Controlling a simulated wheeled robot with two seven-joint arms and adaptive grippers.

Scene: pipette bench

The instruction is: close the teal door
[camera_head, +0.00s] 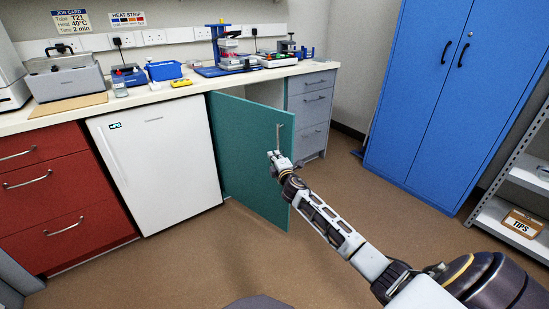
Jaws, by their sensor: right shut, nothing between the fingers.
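The teal door (240,150) stands open below the bench, swung out towards me, with its left edge beside the white fridge. A pale opening of the cupboard shows behind its top edge. A thin upright handle (278,137) is on the door near its free right edge. My right gripper (273,155) is shut and empty at the door's front face, just below the handle. I cannot tell whether it touches the door. My left gripper is not in view.
A white fridge (157,165) and red drawers (50,198) stand left of the door. Grey drawers (311,100) stand to its right. A blue cabinet (430,110) and a shelf with a TIPS box (522,223) are at the right. The brown floor in front is clear.

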